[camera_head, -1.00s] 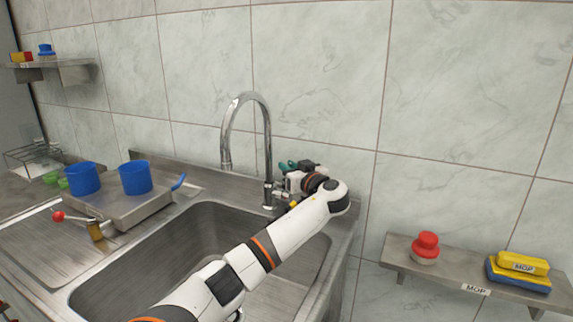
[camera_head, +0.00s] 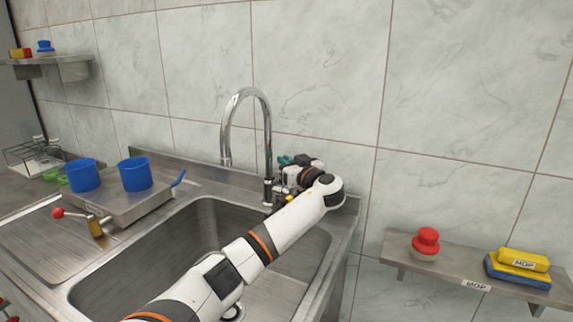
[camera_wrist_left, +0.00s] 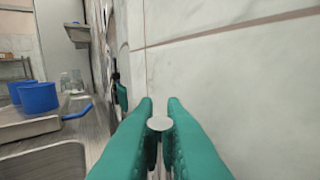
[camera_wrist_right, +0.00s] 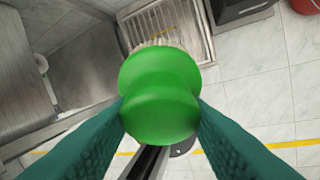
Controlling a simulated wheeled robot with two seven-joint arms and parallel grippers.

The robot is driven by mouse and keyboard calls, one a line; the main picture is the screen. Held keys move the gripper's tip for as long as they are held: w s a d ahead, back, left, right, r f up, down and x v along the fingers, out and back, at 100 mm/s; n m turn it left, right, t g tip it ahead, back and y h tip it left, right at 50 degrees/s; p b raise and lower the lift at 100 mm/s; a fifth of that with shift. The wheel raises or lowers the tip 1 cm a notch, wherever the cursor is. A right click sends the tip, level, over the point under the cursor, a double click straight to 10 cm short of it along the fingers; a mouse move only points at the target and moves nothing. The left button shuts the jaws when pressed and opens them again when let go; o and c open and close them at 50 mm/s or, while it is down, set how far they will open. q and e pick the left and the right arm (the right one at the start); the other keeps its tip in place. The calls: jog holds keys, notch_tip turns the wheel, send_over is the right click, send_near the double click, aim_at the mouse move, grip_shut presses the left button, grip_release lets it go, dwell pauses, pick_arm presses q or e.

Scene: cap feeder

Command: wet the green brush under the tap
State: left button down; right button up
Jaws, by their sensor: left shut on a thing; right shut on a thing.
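The green brush (camera_wrist_right: 160,95) shows in the right wrist view as a rounded green knob.
Two blue cups (camera_head: 135,174) stand on a raised metal tray left of the sink. A red-topped brush (camera_head: 426,241) and yellow and blue sponges (camera_head: 523,260) lie on the right wall shelf (camera_head: 440,271). My left arm crosses the sink.

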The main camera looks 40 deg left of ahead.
pick_arm(q)
jog(key=b, duration=0.1)
jog(key=s+n+b, duration=0.1)
jog(key=b, duration=0.1)
jog(key=shift+d+f+y, duration=0.15)
jog(key=shift+f+y, duration=0.1)
jog(key=shift+y, duration=0.05)
pick_arm(e)
notch_tip(320, 180, down, 4)
jog(key=shift+r, duration=0.15)
pick_arm(q)
jog(key=shift+r, duration=0.3)
jog(key=c, duration=1.8)
grip_release()
